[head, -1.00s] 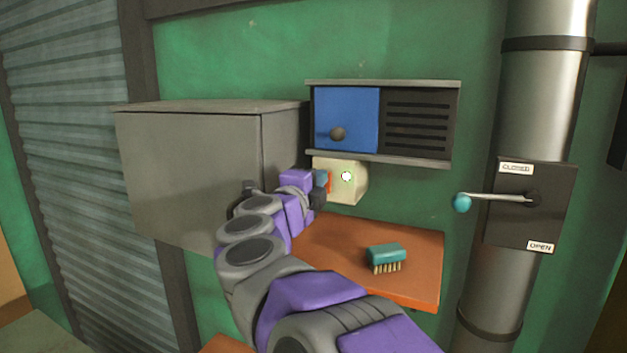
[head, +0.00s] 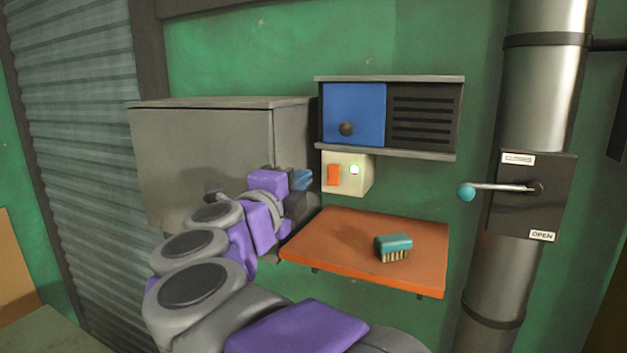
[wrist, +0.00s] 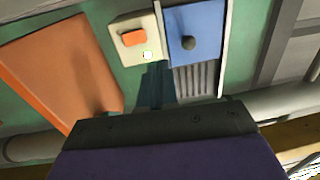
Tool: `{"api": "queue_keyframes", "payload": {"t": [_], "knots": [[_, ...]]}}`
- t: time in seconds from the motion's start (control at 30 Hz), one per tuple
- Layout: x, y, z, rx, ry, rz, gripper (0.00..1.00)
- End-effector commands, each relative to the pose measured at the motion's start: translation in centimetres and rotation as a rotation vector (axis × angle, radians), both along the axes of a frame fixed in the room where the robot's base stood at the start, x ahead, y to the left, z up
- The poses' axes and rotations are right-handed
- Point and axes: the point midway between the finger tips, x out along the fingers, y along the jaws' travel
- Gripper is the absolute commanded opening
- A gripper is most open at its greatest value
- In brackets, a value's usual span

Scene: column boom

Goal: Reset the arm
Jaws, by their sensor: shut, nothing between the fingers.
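My gripper (head: 301,179) is shut and empty, with its blue fingertips just left of the cream switch box (head: 347,174) and apart from it in the head view. In the wrist view, my gripper's fingers (wrist: 157,85) point toward the box (wrist: 136,40), with the orange switch (wrist: 134,37) beyond the lamp. My purple and grey arm stretches from the bottom of the head view up to the left of the shelf.
An orange shelf (head: 350,243) holds a teal brush (head: 393,246). A blue-doored cabinet (head: 352,114) hangs above the box. A grey cabinet (head: 200,158) stands behind my arm. A pipe at the right carries a lever (head: 500,187), its teal knob pointing left.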

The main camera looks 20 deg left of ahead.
Motion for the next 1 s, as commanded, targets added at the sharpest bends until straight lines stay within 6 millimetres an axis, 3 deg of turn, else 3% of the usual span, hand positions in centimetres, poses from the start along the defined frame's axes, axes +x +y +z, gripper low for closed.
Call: {"api": "queue_keyframes", "payload": {"t": [0.13,0.47,0.67,0.77,0.87,1.0], "knots": [[-0.1,0.0,0.0,0.000,0.000,0.001,0.00],[0.1,-2.3,0.5,0.010,-0.005,0.010,0.00],[1.5,-1.5,-0.1,-0.110,-0.062,0.149,0.00],[1.9,-0.6,-1.4,-0.232,-0.093,0.272,0.00],[1.6,-0.4,-3.9,-0.375,-0.097,0.396,0.00],[0.4,-1.3,-9.4,-0.585,-0.052,0.559,0.00]]}}
